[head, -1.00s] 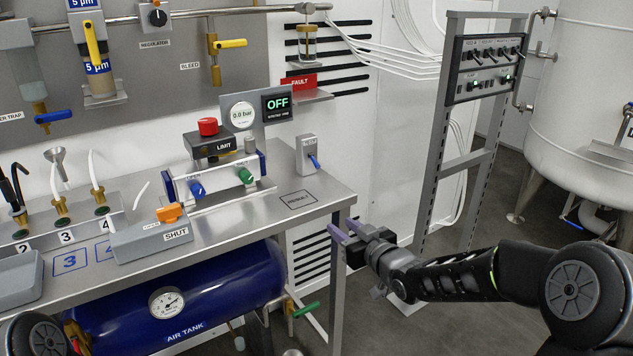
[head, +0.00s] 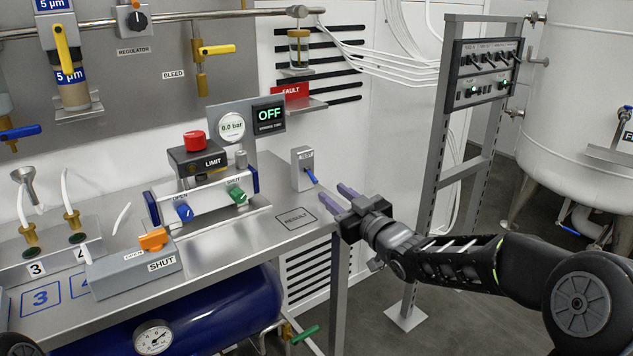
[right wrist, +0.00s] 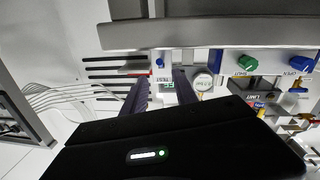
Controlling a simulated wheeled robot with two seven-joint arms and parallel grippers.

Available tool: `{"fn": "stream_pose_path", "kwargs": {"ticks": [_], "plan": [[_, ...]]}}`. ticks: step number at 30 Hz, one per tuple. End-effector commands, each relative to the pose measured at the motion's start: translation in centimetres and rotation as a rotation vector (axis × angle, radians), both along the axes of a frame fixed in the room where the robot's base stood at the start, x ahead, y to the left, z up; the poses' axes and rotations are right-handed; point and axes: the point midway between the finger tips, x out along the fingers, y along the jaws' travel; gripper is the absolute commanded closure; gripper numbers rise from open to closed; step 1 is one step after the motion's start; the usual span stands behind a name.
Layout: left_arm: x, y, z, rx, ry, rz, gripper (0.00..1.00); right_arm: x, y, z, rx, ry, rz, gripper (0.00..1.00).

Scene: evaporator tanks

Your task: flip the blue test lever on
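The blue test lever (head: 311,176) sticks out from the front of a small grey box (head: 301,164) at the right end of the steel bench, pointing down and to the right. In the right wrist view the lever is a small blue dot (right wrist: 160,62) between the lines of my fingers. My right gripper (head: 336,196) is open and empty, just right of the lever and apart from it, near the bench's right edge. Its two fingers also show in the right wrist view (right wrist: 161,88). My left gripper is out of view.
A valve block with a blue knob (head: 184,212) and a green knob (head: 237,194) stands left of the lever box. The OFF display (head: 269,114) is behind. The RESULT square (head: 297,218) on the bench is bare. A switch panel rack (head: 484,72) stands at the right.

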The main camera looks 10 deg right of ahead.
Motion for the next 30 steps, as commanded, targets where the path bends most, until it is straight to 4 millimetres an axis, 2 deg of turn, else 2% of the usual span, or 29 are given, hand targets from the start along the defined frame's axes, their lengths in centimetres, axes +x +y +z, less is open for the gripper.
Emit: {"fn": "stream_pose_path", "kwargs": {"ticks": [8, 21, 30], "plan": [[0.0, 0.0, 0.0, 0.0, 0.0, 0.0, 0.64, 1.2, 0.4, -0.1, 0.001, 0.002, 0.002, 0.66], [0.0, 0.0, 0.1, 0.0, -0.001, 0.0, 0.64, 7.0, 2.1, -0.1, 0.001, 0.001, 0.001, 0.66], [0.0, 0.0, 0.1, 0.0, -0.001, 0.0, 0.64, 7.5, 2.2, 0.0, 0.001, 0.001, 0.0, 0.66]]}}
